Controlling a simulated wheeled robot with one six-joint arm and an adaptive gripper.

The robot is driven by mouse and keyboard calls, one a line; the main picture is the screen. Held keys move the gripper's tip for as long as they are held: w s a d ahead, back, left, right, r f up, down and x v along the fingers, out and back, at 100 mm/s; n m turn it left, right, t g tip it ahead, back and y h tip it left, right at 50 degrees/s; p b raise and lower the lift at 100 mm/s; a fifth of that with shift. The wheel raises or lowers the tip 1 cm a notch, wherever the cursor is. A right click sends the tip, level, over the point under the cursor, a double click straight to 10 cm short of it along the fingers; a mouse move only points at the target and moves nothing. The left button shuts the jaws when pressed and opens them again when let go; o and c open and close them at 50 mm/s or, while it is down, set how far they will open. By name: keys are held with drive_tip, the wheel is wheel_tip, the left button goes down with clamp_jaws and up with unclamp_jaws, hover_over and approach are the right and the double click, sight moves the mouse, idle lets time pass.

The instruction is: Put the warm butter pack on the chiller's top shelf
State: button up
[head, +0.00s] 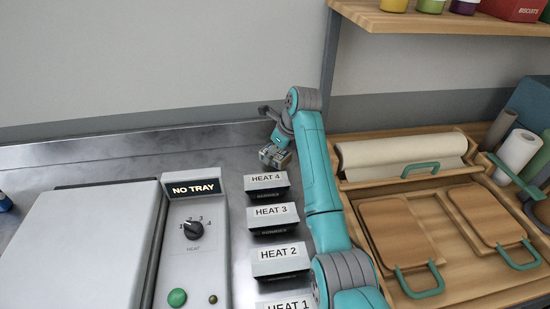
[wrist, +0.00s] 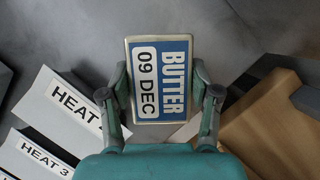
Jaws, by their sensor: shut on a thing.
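My gripper (head: 274,156) is shut on the butter pack (wrist: 160,78), with one finger at each side of it. The pack is a flat block with pale edges and a blue and white label reading BUTTER, 09 DEC. It fills the space between the fingers in the wrist view. In the head view my gripper is small and lies beyond the HEAT 4 block, at the back of the steel counter, and the pack's label cannot be read there. No chiller or chiller shelf can be made out in either view.
Blocks labelled HEAT 4 (head: 266,184), HEAT 3 (head: 274,217), HEAT 2 and HEAT 1 stand in a row left of my arm. A control panel (head: 195,240) reads NO TRAY beside a pale machine lid (head: 88,250). Wooden boards (head: 400,232) and a paper roll (head: 400,153) lie right.

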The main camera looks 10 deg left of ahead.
drive_tip(key=shift+f, duration=0.95)
drive_tip(key=shift+f, duration=0.15)
drive_tip(key=o, duration=1.4)
